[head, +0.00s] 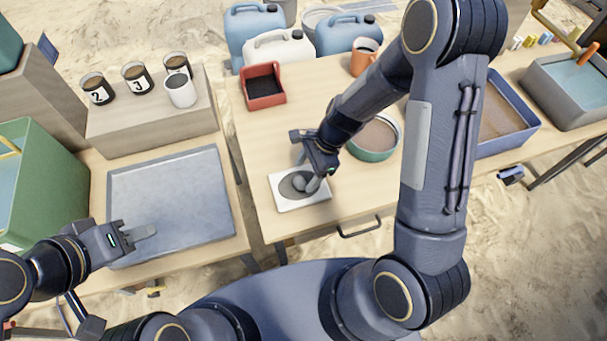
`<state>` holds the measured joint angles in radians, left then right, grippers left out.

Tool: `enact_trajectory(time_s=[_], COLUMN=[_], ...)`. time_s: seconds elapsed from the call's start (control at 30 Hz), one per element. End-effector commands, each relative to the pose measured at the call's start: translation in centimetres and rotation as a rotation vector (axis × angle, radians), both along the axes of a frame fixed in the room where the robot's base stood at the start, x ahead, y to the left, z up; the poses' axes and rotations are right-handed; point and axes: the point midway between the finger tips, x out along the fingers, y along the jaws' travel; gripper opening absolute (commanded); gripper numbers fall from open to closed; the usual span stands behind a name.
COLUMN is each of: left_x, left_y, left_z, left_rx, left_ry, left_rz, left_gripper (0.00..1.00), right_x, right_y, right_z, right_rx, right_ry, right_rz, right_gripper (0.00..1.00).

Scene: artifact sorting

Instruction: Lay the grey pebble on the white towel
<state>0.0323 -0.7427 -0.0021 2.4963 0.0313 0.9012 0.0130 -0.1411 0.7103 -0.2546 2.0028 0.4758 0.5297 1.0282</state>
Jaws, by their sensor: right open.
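The white towel (287,204) is a small pale square lying flat near the front edge of the right-hand table, with a dark grey round patch in its middle. The grey pebble (298,184) shows over that patch; it appears to rest there. My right gripper (307,182) is open, low over the towel, with its fingers close beside the pebble. The fingers partly cover the pebble, so any contact is unclear. My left gripper (147,231) is over the front of the metal tray (180,190), away from the towel. Its fingers overlap in view, so their opening cannot be told.
A green bowl (373,155) stands just right of my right gripper. A red tray (264,86) and an orange mug (364,57) are farther back. A blue bin (515,139) is at the right. Table surface left of the green bowl and behind the towel is clear.

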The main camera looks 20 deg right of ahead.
Motion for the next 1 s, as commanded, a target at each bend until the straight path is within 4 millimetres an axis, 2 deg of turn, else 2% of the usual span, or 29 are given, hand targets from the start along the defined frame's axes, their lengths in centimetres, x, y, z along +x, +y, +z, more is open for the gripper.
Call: enact_trajectory(time_s=[0.03,0.1,0.3,0.5,0.67,0.73,0.87,1.0], left_x=[0.0,0.0,0.0,0.0,0.0,0.0,0.0,0.0], left_y=[0.0,0.0,0.0,0.0,0.0,0.0,0.0,0.0], left_z=[0.4,0.6,1.2,1.4,1.4,1.4,1.4,1.4], left_rx=[0.0,0.0,0.0,0.0,0.0,0.0,0.0,0.0], left_ry=[0.0,0.0,0.0,0.0,0.0,0.0,0.0,0.0], left_rz=[0.0,0.0,0.0,0.0,0.0,0.0,0.0,0.0], left_gripper=[0.36,0.36,0.36,0.36,0.36,0.36,0.36,0.36], right_x=[0.1,0.2,0.3,0.3,0.2,-0.1,-1.7,-5.4], right_y=[-0.5,-1.1,-2.8,-3.7,-3.9,-4.0,-4.6,-5.5], right_z=[1.4,2.8,6.4,8.2,8.8,9.8,13.7,18.9], right_rx=[0.0,0.0,-0.001,0.0,0.002,0.014,0.045,0.038], right_ry=[-0.006,-0.006,-0.005,-0.002,-0.007,-0.037,-0.179,-0.418], right_rz=[-0.002,-0.002,-0.002,-0.002,0.006,0.033,0.168,0.411], right_gripper=[0.64,0.64,0.64,0.64,0.64,0.64,0.64,0.64])
